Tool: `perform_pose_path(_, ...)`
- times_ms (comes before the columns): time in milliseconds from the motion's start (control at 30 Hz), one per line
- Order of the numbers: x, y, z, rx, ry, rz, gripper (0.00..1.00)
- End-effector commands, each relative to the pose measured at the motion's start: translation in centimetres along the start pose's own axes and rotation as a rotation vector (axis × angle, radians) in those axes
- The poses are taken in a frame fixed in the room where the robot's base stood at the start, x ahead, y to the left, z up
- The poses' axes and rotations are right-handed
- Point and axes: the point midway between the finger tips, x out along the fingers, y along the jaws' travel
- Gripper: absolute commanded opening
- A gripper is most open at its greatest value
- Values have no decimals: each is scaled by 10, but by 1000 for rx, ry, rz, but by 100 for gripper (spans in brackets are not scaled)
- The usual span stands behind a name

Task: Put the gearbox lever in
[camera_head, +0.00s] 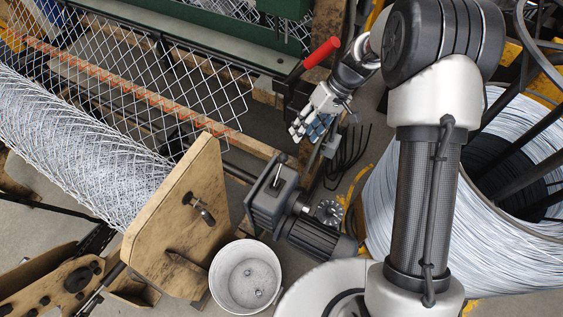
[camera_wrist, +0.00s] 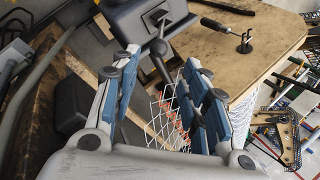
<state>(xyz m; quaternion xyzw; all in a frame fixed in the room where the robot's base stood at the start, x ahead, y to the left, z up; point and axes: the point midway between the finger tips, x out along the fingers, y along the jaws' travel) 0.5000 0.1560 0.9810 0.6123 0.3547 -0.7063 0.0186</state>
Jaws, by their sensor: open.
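The gearbox (camera_head: 266,206) is a dark grey housing joined to a ribbed motor, near the centre of the head view. Its short lever (camera_head: 279,172) sticks up from the top face and ends in a small dark knob. My gripper (camera_head: 300,132) is open and empty, above and to the upper right of the lever, apart from it. In the wrist view the gearbox (camera_wrist: 122,23) is at the top. The lever (camera_wrist: 159,62) points down the picture, its knob appearing between the open fingertips (camera_wrist: 160,68). I cannot tell the depth gap there.
A red-handled lever (camera_head: 321,53) stands close to my wrist. A wooden end plate (camera_head: 178,225) with a mesh roll (camera_head: 75,145) is left of the gearbox. A white bucket (camera_head: 217,275) stands in front, and a large wire coil (camera_head: 400,215) is at the right.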

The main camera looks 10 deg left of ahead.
Motion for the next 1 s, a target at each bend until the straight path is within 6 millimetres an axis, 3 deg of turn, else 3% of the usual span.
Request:
perform_pose_path(600,131,1,2,1,-4,0,41)
perform_pose_path(800,155,0,1,0,-2,1,41)
perform_pose_path(1000,162,0,1,1,-1,1,41)
